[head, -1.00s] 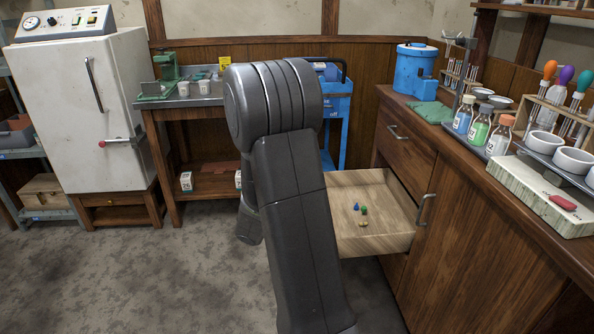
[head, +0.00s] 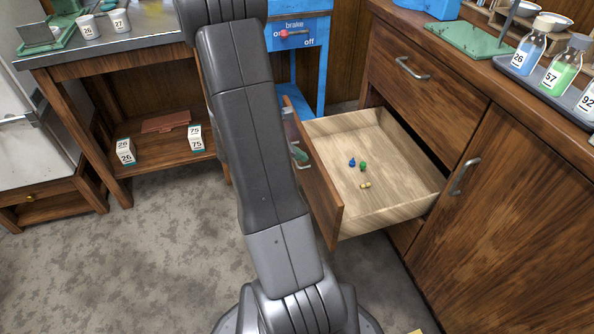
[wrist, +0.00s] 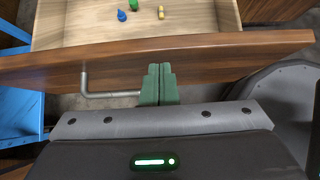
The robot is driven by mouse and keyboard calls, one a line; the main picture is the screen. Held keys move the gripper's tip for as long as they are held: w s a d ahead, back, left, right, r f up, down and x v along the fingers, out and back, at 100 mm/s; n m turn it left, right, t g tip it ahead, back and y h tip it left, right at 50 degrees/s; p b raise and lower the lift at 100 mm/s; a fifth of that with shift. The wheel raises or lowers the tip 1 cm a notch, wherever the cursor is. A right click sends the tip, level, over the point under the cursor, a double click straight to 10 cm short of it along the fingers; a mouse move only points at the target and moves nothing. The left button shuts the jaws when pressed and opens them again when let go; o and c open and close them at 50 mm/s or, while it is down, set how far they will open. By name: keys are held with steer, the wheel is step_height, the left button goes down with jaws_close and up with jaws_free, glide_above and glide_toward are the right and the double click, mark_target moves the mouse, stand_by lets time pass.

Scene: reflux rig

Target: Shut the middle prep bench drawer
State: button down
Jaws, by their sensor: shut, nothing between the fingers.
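The middle drawer (head: 400,196) of the wooden prep bench stands pulled well out, below a closed top drawer (head: 425,75). Its wooden front panel (head: 318,190) is partly hidden behind my arm in the head view. In the wrist view the front panel (wrist: 215,48) runs across the picture, with its grey bar handle (wrist: 110,94) on the near side. My gripper (wrist: 159,82) is shut and empty, its green fingers pointing at the outer face beside the handle's right part. I cannot tell whether the fingertips touch the panel. A bit of the green fingers (head: 299,153) shows in the head view.
Small blue (head: 351,162), green (head: 363,167) and yellow (head: 365,185) pieces lie inside the drawer. A cupboard door (head: 500,210) is right of it. A blue cart (head: 310,60) stands behind, and a metal-topped table (head: 130,45) at the left. Grey floor in front is open.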

steer(key=shift+d, duration=0.45)
steer(key=shift+w, duration=0.1)
steer(key=w+d, duration=0.3)
steer(key=d, duration=0.7)
steer(key=w+d, duration=0.4)
steer(key=d, duration=0.7)
steer(key=w+d, duration=0.3)
steer(key=d, duration=0.7)
steer(key=shift+w+d+r, duration=0.15)
steer(key=shift+w+d, duration=0.05)
steer(key=shift+d, duration=0.3)
